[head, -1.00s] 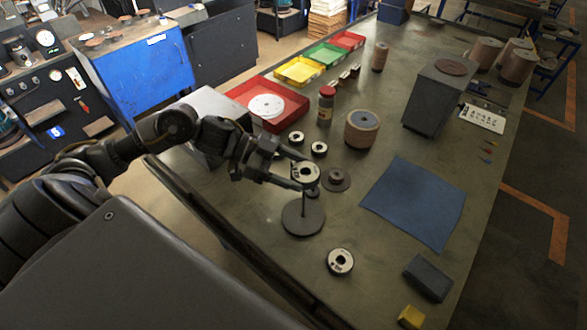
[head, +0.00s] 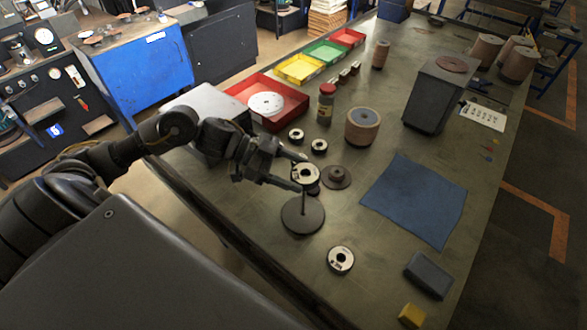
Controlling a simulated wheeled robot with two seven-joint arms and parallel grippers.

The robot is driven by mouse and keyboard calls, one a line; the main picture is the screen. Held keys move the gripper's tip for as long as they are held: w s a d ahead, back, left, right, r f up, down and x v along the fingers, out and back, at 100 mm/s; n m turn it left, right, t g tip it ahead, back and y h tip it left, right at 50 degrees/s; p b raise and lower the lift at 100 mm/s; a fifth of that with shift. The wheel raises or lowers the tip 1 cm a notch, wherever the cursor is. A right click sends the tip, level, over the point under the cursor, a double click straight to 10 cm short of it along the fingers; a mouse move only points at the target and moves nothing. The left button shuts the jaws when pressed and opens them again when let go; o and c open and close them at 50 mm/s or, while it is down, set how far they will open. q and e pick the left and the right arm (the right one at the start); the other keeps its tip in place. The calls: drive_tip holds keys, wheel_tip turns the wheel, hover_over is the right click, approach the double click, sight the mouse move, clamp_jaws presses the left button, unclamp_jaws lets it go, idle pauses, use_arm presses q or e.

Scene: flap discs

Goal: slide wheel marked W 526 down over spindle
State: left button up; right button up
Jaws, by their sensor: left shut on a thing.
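My left gripper (head: 305,174) is shut on a pale-faced wheel (head: 314,179) with a dark centre hole, one finger on each side of it. The marking on the wheel is too small to read. The spindle is a thin upright rod (head: 303,205) on a round dark base (head: 303,218), just below the gripper in the head view. The wheel appears close to the rod's top; I cannot tell whether the hole lines up with it. A similar wheel (head: 340,260) lies on the bench nearer the front. My right gripper is not in view.
A dark flanged disc (head: 336,177) lies right of the held wheel. Two small wheels (head: 297,136) (head: 319,147), a red-capped jar (head: 326,104) and a wooden spool (head: 362,127) stand behind. A blue mat (head: 414,200) lies right. A red tray (head: 295,118) is at the back left.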

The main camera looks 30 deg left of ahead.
use_arm(q)
drive_tip(key=shift+f, duration=0.7)
drive_tip(key=shift+f+b, duration=0.1)
drive_tip(key=shift+b, duration=0.2)
drive_tip(key=shift+f, duration=0.15)
drive_tip(key=shift+f+b, duration=2.25)
drive_tip(key=shift+f, duration=1.5)
drive_tip(key=shift+f+b, duration=1.1)
drive_tip(key=shift+f, duration=1.25)
